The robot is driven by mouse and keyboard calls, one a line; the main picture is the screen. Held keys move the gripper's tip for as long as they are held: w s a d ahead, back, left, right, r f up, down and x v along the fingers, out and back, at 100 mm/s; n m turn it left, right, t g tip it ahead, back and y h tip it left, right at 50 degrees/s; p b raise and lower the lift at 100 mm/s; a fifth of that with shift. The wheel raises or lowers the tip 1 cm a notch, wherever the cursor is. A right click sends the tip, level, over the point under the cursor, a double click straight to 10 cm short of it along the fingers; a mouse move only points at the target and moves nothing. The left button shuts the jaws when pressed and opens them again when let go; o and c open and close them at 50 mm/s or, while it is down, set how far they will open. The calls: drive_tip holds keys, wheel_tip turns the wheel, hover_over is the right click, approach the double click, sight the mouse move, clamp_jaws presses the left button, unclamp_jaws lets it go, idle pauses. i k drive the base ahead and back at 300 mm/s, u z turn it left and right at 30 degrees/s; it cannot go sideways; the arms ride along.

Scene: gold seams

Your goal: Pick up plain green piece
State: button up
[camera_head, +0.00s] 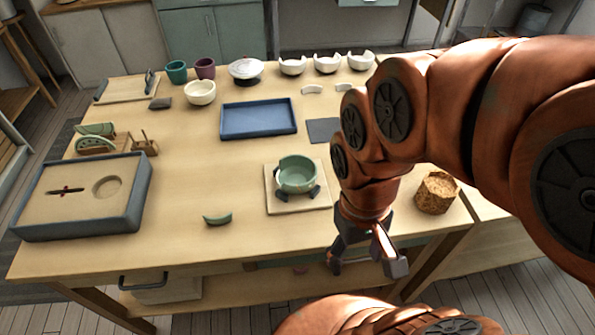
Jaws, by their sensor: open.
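A small curved green piece (217,219) lies alone near the front edge of the wooden table, left of centre. A green bowl (297,177) with an uneven, broken-looking rim sits on a dark stand on a pale square board (270,205). My gripper (367,266) hangs at the table's front edge, to the right of the piece and well apart from it. Its fingers are spread and nothing shows between them. Other green pieces (95,145) are in a wooden rack at the left; whether they are plain is too small to tell.
A grey-blue sand tray (142,196) stands at the left and an empty blue tray (258,133) at the middle back. A cork-like block (436,192) is at the right. Several bowls and cups line the back. The table around the lone green piece is clear.

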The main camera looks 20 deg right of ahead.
sight(228, 218)
drive_tip(key=u, duration=2.75)
drive_tip(key=i, duration=2.05)
drive_tip(key=z, duration=3.05)
